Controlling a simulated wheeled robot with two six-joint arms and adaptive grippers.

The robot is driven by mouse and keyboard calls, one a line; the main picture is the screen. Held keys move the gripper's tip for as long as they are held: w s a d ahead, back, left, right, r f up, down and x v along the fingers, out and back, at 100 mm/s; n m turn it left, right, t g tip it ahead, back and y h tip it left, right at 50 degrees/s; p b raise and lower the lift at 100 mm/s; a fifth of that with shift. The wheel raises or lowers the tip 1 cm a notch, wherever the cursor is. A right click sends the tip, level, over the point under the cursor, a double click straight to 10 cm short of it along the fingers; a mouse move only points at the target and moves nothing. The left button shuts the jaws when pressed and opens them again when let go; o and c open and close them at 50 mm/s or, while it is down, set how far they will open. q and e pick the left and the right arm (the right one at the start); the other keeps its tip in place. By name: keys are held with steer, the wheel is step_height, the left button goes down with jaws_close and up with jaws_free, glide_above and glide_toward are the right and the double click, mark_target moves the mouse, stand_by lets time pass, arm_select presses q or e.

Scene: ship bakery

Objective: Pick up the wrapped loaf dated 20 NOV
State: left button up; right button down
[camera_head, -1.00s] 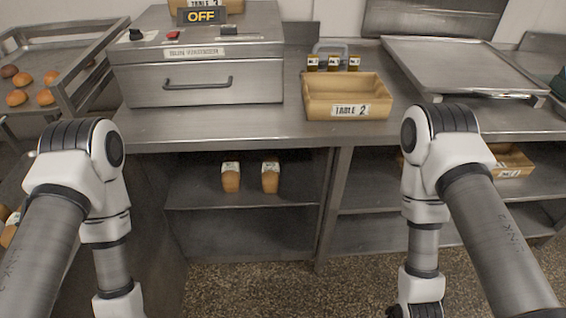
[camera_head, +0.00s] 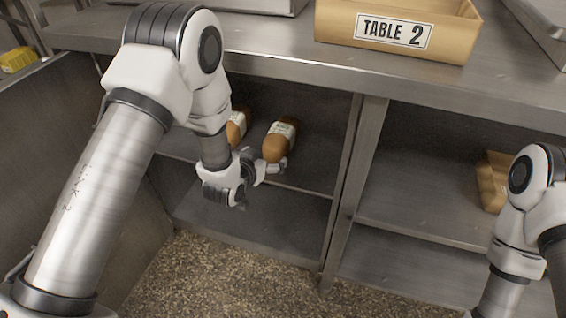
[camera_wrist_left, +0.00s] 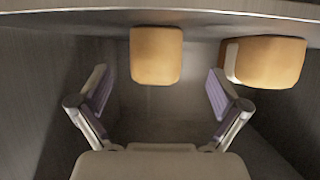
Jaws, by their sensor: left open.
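Two wrapped loaves sit on the shelf under the counter. The left loaf (camera_head: 238,128) is partly hidden by my left arm. The right loaf (camera_head: 280,140) has a pale label band; I cannot read a date on either. My left gripper (camera_head: 272,172) is at the shelf's front edge, close to the right loaf. In the left wrist view the open left gripper (camera_wrist_left: 158,84) is empty, with one loaf (camera_wrist_left: 156,55) ahead between its fingers. The other loaf (camera_wrist_left: 272,62) lies to the right, beyond the right finger. My right gripper is out of view.
A steel counter (camera_head: 280,60) overhangs the shelf. A wooden box marked TABLE 2 (camera_head: 345,30) stands on it. A shelf post (camera_head: 350,190) is right of the loaves. Another box (camera_head: 492,182) sits on the right shelf, partly behind my right arm.

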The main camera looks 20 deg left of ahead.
mark_target(278, 144)
arm_select(q)
steer(key=b+x, duration=0.1)
steer(key=x, duration=0.1)
steer(key=r+b+x, duration=0.1)
steer(key=x, duration=0.2)
steer(key=b+x, duration=0.1)
steer(key=x, duration=0.2)
steer(key=shift+w+d, duration=0.25)
steer(key=shift+w, duration=0.25)
steer(key=shift+s+r+t, duration=0.1)
steer(key=shift+r+t, duration=0.05)
steer(key=shift+t, duration=0.15)
steer(key=shift+c, duration=1.1)
steer(key=c, duration=1.2)
